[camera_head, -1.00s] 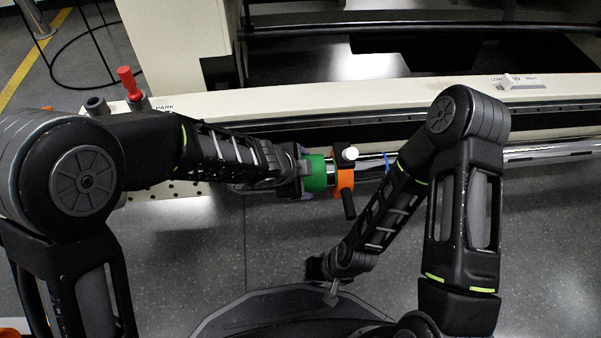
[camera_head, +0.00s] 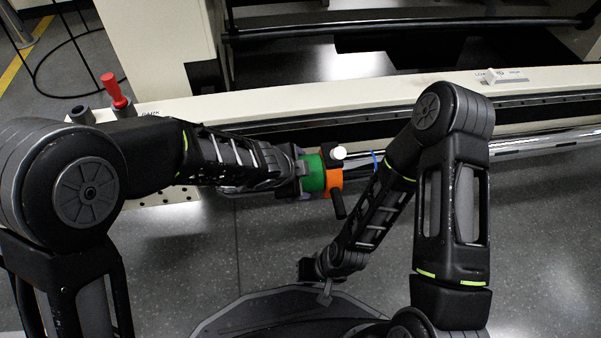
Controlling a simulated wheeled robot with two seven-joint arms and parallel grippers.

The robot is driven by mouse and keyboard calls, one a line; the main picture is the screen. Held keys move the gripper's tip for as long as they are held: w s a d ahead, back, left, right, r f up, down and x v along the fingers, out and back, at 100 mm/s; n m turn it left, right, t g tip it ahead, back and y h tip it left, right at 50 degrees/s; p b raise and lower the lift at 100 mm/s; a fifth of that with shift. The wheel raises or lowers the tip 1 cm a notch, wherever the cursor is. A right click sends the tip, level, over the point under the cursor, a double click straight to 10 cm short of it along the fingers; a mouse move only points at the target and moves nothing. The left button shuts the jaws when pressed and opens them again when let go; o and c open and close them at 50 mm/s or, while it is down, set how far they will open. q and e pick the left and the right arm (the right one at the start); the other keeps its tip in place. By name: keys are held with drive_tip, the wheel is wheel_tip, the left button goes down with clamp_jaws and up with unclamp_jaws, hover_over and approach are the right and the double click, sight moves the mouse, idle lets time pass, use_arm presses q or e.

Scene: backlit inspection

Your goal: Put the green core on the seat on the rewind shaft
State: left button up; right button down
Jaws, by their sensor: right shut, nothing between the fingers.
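The green core (camera_head: 313,172) sits around the shiny rewind shaft (camera_head: 545,143), its right end against an orange collar (camera_head: 333,180) with a white knob (camera_head: 339,152) and a dark handle (camera_head: 338,205). I cannot see any gap between core and collar. My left gripper (camera_head: 304,174) reaches in from the left, its fingers on either side of the core's left part; it appears shut on the core. My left arm hides the shaft left of the core. My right gripper (camera_head: 327,292) hangs low in front, shut and empty, away from the shaft.
A pale machine beam (camera_head: 400,92) runs behind the shaft. A red-handled lever (camera_head: 115,92) stands at the left by the label PARK. A blue ring mark (camera_head: 375,161) is on the shaft beside my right forearm. Open floor (camera_head: 190,265) lies in front.

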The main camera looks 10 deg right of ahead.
use_arm(q)
drive_tip(key=o, duration=1.7)
drive_tip(key=p+v, duration=0.3)
drive_tip(key=v, duration=0.4)
drive_tip(key=shift+a+r, duration=0.1)
drive_tip(key=shift+r, duration=0.15)
drive_tip(key=shift+s+a+r, duration=0.1)
drive_tip(key=shift+s+a, duration=0.05)
